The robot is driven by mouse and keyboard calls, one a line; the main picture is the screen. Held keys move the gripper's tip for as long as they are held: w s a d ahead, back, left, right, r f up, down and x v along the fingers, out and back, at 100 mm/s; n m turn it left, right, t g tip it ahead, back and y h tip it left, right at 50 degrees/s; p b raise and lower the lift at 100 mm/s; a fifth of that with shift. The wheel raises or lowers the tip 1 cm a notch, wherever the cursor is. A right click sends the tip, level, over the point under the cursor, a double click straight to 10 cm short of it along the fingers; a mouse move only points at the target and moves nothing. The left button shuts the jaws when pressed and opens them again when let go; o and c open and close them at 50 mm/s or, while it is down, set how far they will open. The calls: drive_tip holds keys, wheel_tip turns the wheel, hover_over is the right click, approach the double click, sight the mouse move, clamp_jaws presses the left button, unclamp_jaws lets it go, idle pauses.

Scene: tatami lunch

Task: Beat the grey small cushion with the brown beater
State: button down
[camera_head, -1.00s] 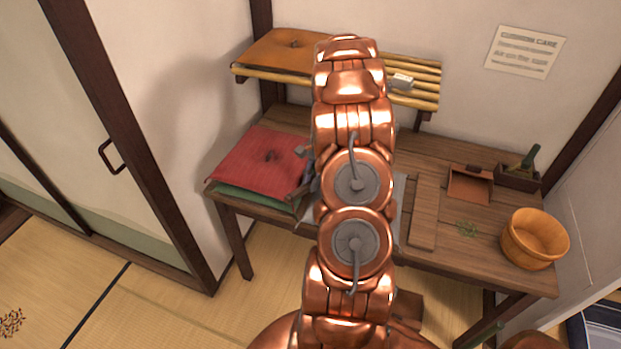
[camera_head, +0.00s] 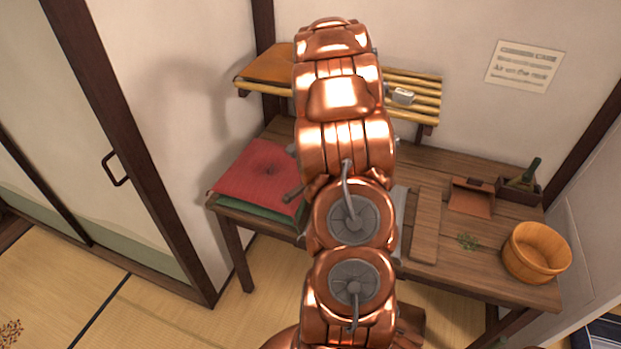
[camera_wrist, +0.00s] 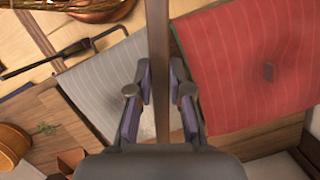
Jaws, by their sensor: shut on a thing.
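My gripper (camera_wrist: 160,92) is shut on the brown beater (camera_wrist: 158,45), seen in the wrist view. Its straight shaft runs up past the top edge there, and its head is not in view. The grey small cushion (camera_wrist: 98,80), with pale stripes, lies left of the shaft in the wrist view. In the head view only a strip of the grey cushion (camera_head: 398,215) shows right of my arm, which hides most of it and the beater. The shaft passes over the gap between the grey cushion and a red cushion (camera_wrist: 235,85); I cannot tell its height.
The red cushion (camera_head: 262,172) lies on a green one (camera_head: 255,211) at the table's left end. Right are a wooden board (camera_head: 426,225), a green sprig (camera_head: 467,242), a dustpan (camera_head: 472,197), a brush box (camera_head: 518,190) and a wooden tub (camera_head: 535,252). A slatted shelf (camera_head: 418,92) hangs above.

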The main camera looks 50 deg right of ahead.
drive_tip(key=f, duration=0.2)
drive_tip(key=f+y+b, duration=0.1)
drive_tip(key=f, duration=0.2)
drive_tip(key=d+f+y, duration=0.1)
drive_tip(key=f, duration=0.2)
drive_tip(key=shift+f+b, duration=0.1)
drive_tip(key=shift+b, duration=0.3)
drive_tip(key=shift+a+r+h+p, duration=0.2)
drive_tip(key=shift+r+h, duration=0.15)
drive_tip(key=shift+r, duration=1.05)
drive_tip(key=shift+a+r+h+p, duration=0.15)
drive_tip(key=shift+r+h, duration=0.15)
drive_tip(key=shift+r, duration=1.1)
drive_tip(key=shift+a+r+h+p, duration=0.1)
drive_tip(key=shift+a+r+h, duration=0.2)
drive_tip(key=shift+r, duration=1.1)
drive_tip(key=shift+d, duration=0.1)
drive_tip(key=shift+s, duration=0.15)
